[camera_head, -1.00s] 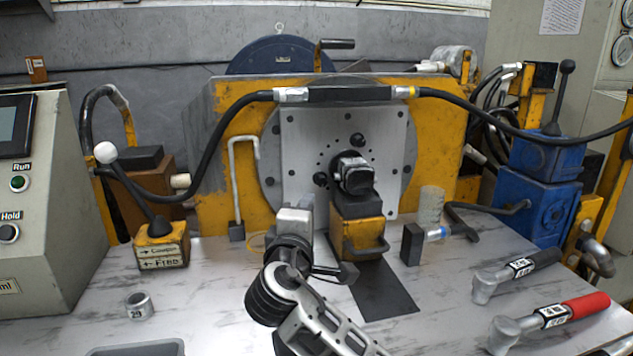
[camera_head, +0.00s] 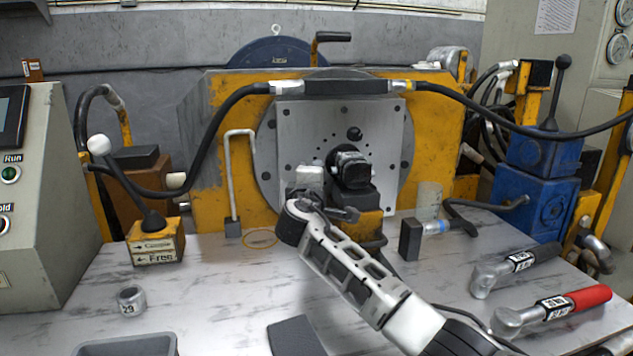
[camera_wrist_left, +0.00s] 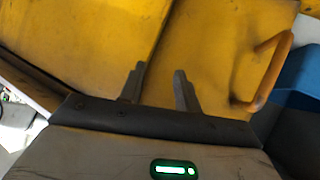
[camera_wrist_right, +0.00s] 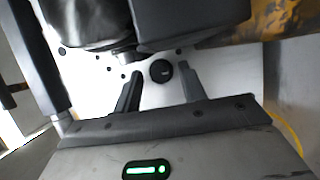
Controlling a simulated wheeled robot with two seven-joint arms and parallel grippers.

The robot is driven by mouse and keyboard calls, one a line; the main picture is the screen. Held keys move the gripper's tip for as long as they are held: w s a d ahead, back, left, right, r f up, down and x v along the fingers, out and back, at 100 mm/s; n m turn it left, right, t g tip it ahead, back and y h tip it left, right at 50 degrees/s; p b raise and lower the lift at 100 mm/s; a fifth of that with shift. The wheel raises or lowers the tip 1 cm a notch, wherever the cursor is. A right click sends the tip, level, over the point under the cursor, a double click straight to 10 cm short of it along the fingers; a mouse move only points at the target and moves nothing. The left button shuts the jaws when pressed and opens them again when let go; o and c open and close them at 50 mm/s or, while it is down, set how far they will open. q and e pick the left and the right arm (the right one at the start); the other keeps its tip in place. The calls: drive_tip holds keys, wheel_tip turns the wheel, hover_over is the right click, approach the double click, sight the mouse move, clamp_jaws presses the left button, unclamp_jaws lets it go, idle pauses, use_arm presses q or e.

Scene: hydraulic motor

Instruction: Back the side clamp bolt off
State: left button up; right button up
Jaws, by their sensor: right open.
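The hydraulic motor (camera_head: 350,168) sits at the middle of the pale round-holed plate (camera_head: 297,125), above a yellow block (camera_head: 368,224). A black round bolt head (camera_wrist_right: 161,71) on the plate shows between the fingertips of my right gripper (camera_wrist_right: 158,82), a little beyond them. I cannot tell whether it is the side clamp bolt. My right gripper is open, left of the motor in the head view, where its fingers are mostly hidden. Another black bolt (camera_head: 354,134) stands above the motor. My left gripper (camera_wrist_left: 158,78) is outside the head view. Its fingers are apart and empty before a yellow surface (camera_wrist_left: 205,50).
A black hose (camera_head: 230,122) arches across the plate's top. A lever box (camera_head: 155,245) and a ring marked 29 (camera_head: 131,301) are at left. A black-handled wrench (camera_head: 515,268) and a red-handled wrench (camera_head: 550,310) lie at right. A grey tray (camera_head: 125,346) is at the front.

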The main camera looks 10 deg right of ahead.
clamp_jaws()
drive_tip(key=n, duration=0.1)
drive_tip(key=n+t, duration=0.1)
drive_tip(key=n, duration=0.2)
drive_tip(key=shift+f+t, duration=0.25)
drive_tip(key=shift+t, duration=0.05)
unclamp_jaws()
